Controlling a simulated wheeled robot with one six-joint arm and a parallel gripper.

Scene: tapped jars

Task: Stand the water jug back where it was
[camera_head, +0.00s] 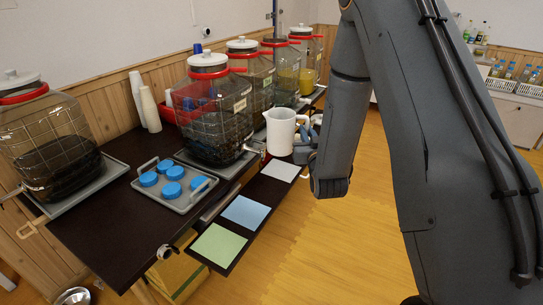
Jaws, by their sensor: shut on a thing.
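The white water jug (280,134) is upright, with its handle on the right side. My gripper (303,143) is shut on the jug at its handle side; the arm link partly hides the fingers. The jug appears just behind and above a white square (281,170) on the dark narrow ledge along the table's front. I cannot tell whether its base touches anything. A blue square (246,212) and a green square (219,246) lie farther along the same ledge, both bare.
Large tapped glass jars with white lids stand along the dark table, including a dark-filled one (211,118) close to the jug and another (47,145) at left. A grey tray (181,205) holds several blue lids. White stacked cups (146,103) stand at the back. Wooden floor is clear at right.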

